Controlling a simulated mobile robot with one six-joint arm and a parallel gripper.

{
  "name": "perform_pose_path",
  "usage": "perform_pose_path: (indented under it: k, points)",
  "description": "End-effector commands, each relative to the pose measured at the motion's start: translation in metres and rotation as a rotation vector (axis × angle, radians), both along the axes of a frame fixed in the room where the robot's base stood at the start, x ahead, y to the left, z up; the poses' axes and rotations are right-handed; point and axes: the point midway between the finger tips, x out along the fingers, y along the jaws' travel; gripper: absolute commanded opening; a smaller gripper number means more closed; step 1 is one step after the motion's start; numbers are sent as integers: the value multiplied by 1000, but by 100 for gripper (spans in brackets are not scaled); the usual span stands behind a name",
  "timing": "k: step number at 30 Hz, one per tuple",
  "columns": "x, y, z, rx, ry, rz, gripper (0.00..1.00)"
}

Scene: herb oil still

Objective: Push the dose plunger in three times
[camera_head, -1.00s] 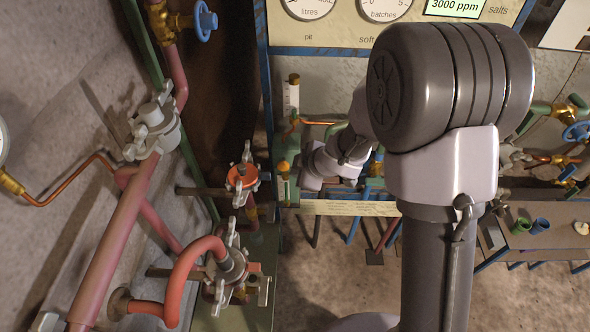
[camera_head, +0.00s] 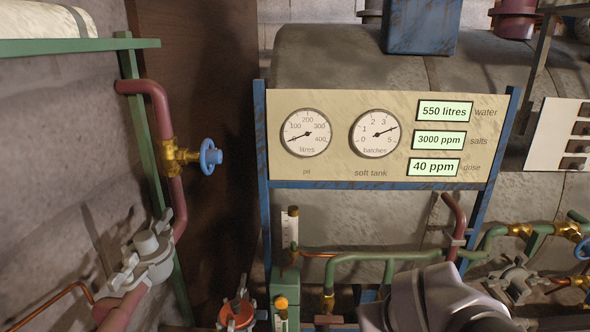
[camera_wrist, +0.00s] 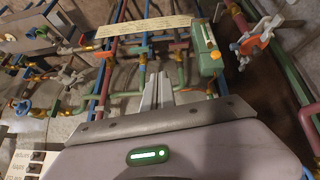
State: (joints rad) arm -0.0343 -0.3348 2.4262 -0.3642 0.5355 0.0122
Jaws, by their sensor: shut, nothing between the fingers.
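A green dosing box (camera_head: 285,287) stands below the left end of the gauge panel in the head view. A white graduated tube (camera_head: 290,230) with a brown cap rises above it. An orange-yellow knob (camera_head: 281,302) on the box may be the dose plunger; I cannot tell how far in it sits. In the wrist view the box (camera_wrist: 207,48) is right of and beyond my gripper, with a small orange knob (camera_wrist: 215,55). My gripper (camera_wrist: 157,80) is shut and empty, apart from the box. The head view hides my gripper. The dose display (camera_head: 434,167) reads 40 ppm.
The gauge panel (camera_head: 390,185) shows 550 litres water and 3000 ppm salts. Green pipes (camera_head: 390,257) run right of the box. A red valve (camera_head: 237,314) is at its left. In the wrist view, pipes and an orange-red valve (camera_wrist: 255,42) surround the box.

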Motion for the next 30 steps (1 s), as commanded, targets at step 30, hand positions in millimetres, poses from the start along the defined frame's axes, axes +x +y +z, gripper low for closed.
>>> perform_pose_path:
  k: [30]
  points:
    - [1, 9, -12, -20, 46, 100, 0]
